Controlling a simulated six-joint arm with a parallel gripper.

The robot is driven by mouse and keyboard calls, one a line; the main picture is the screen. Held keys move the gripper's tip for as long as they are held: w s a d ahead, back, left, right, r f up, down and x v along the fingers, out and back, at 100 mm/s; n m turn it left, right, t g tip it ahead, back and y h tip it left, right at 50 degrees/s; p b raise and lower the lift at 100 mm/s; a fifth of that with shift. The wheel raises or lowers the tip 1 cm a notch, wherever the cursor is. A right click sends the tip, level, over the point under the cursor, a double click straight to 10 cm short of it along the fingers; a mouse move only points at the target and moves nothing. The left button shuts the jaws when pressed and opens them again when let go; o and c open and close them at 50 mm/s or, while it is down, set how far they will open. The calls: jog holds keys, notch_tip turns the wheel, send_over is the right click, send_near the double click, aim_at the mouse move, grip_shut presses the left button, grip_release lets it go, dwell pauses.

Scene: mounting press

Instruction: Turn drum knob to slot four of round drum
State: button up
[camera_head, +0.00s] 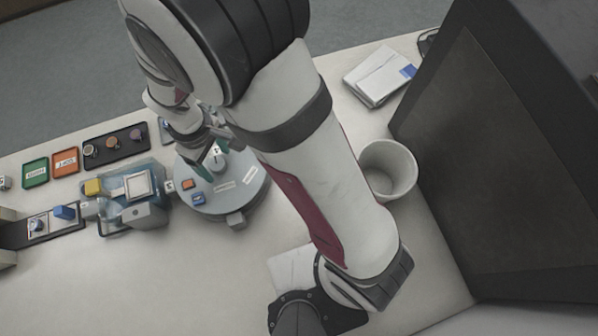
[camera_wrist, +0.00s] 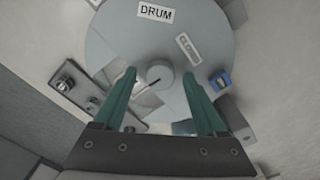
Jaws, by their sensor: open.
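The round drum (camera_head: 240,198) is a light grey-blue disc on the table, left of my arm in the head view. In the wrist view the drum (camera_wrist: 120,45) fills the upper middle and carries a "DRUM" label (camera_wrist: 155,11). The drum knob (camera_wrist: 158,78) is a pale round knob with a dark pointer line, at the drum's middle. My gripper (camera_wrist: 163,80) is open, its two green fingers on either side of the knob with gaps showing. In the head view my gripper (camera_head: 210,165) is above the drum, and my arm partly hides it.
A mounting press (camera_head: 130,195) stands left of the drum. Green (camera_head: 36,172) and orange (camera_head: 66,162) trays lie behind. A white bin (camera_head: 388,168) stands right of my arm.

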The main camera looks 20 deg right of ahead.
aim_at(216, 163)
jog(key=m, duration=0.5)
jog(key=shift+r+m, duration=0.7)
jog(key=shift+m, duration=0.3)
notch_tip(216, 163, up, 14)
jog(key=s+d+m+y, duration=0.1)
jog(key=s+d+m, duration=0.6)
jog(key=s+d, duration=0.6)
jog(key=shift+s+m+y, duration=0.3)
jog(key=shift+s+y, duration=0.1)
jog(key=shift+s, duration=0.45)
jog(key=shift+f, duration=0.1)
jog(key=shift+s+f, duration=0.2)
jog(key=shift+s, duration=0.3)
